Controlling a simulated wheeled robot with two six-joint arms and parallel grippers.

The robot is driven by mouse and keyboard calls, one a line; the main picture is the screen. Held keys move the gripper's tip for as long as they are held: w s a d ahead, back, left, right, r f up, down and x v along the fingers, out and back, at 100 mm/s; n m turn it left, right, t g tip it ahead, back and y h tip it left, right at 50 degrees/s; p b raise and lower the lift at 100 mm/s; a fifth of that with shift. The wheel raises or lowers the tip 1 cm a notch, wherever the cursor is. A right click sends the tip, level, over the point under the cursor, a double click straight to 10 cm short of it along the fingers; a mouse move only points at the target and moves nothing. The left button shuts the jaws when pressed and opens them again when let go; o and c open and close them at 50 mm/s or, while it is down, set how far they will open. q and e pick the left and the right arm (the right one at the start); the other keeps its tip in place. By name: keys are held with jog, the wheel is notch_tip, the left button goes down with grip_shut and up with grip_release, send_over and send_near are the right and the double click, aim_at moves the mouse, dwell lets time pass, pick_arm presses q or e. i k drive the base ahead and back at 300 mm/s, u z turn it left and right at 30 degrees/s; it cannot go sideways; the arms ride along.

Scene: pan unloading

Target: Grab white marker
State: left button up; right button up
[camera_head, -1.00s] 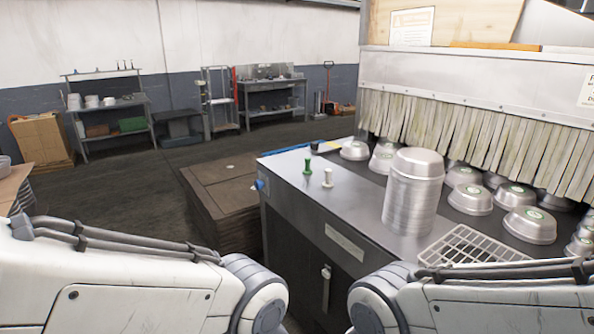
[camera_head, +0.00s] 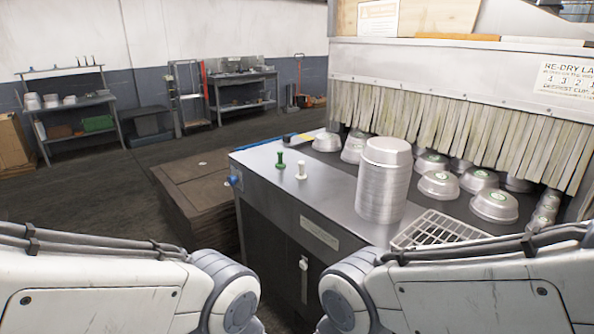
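A small white marker (camera_head: 301,171) stands upright on the metal counter (camera_head: 262,196), near its left front part.
A tall stack of metal pans (camera_head: 384,185) stands right of the markers, beside a white wire rack (camera_head: 440,229). Several upturned pans (camera_head: 438,184) sit before the strip curtain (camera_head: 440,115). Brown stacked boards (camera_head: 195,190) lie left of the counter.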

aim_at(301, 176)
jog(key=u, duration=0.15)
jog(key=i, duration=1.6)
jog(key=u, duration=0.5)
